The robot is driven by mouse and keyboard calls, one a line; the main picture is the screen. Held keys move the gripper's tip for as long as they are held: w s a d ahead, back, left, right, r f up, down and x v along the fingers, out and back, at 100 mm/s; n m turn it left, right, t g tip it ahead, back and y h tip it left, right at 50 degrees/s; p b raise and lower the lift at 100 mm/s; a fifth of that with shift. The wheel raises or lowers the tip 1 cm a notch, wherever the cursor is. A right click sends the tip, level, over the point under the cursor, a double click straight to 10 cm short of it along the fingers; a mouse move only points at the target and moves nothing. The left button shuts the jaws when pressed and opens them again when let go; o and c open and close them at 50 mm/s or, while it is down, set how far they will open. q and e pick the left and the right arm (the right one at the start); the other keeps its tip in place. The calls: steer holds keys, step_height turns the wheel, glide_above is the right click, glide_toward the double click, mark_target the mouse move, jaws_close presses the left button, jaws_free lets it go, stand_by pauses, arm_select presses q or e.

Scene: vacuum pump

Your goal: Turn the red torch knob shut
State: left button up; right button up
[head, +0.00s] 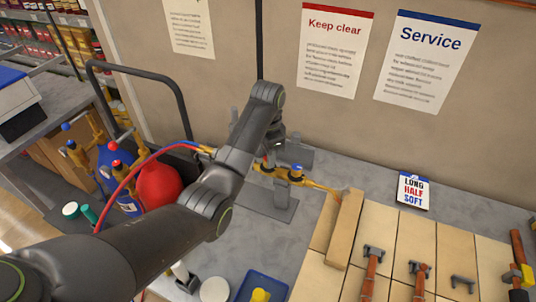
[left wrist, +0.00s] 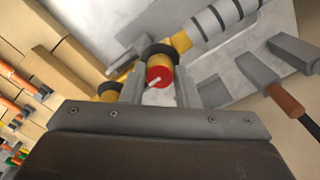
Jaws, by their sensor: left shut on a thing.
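The brass torch (head: 312,183) lies in a holder on the grey bench, its thin tip pointing right toward the tan blocks. A blue knob (head: 297,168) shows on it in the head view. The red torch knob (left wrist: 159,77), with a white pointer mark, shows in the left wrist view between the two fingers. My left gripper (left wrist: 160,88) is shut on it. In the head view my left gripper (head: 270,162) is at the torch's left part, and the arm hides the red knob there. My right gripper is not in view.
A red cylinder (head: 158,186) and a blue cylinder (head: 115,165) stand at the left by a dark cart handle (head: 150,75). A red hose (head: 128,180) arches toward the torch. Tan boards (head: 375,225) with tools lie right; a small sign (head: 413,190) stands behind them.

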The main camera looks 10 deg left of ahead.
arm_select(q)
steer(key=shift+w+r+m, duration=0.1)
steer(key=shift+m, duration=0.2)
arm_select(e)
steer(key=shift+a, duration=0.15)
arm_select(q)
steer(key=o, duration=1)
